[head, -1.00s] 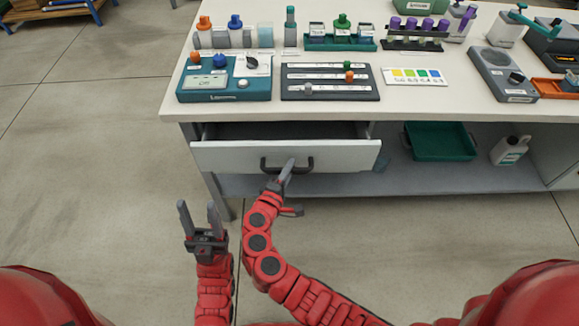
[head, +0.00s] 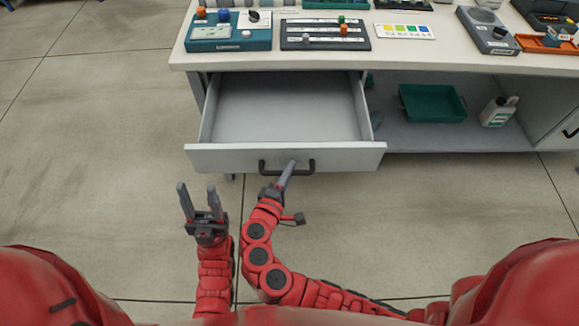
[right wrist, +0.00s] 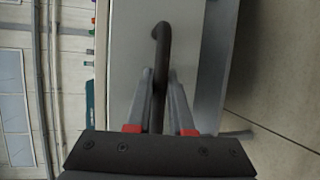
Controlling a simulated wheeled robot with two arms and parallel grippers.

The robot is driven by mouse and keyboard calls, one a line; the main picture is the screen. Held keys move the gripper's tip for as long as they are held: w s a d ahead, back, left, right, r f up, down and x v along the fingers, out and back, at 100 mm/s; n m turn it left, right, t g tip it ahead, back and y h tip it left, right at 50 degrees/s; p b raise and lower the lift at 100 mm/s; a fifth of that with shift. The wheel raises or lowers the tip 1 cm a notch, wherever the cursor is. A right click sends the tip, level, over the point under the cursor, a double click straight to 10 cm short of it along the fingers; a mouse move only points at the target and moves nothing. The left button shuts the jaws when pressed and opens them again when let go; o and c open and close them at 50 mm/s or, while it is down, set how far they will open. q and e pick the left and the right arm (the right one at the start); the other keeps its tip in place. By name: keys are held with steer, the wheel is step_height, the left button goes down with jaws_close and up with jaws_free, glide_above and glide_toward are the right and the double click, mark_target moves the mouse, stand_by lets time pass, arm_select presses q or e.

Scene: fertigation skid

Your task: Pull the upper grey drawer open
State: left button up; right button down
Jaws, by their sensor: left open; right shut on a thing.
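The upper grey drawer (head: 285,158) stands well out from under the bench top, and its empty inside (head: 287,108) shows. Its dark bar handle (head: 264,165) is on the front face. My right gripper (head: 287,175) is shut on the handle, with one finger hiding part of it. In the right wrist view the handle (right wrist: 162,50) runs between the two fingers of this gripper (right wrist: 160,95). My left gripper (head: 200,203) is open and empty, in front of the drawer and to the left, apart from it.
The bench top (head: 400,58) carries a teal control box (head: 228,40), a dark slider panel (head: 325,44) and a colour card (head: 405,32). On the shelf to the right are a green tray (head: 433,102) and a white bottle (head: 498,111). The floor at the left is clear.

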steer(key=c, duration=1.1)
jaws_free()
steer(key=v, duration=1.2)
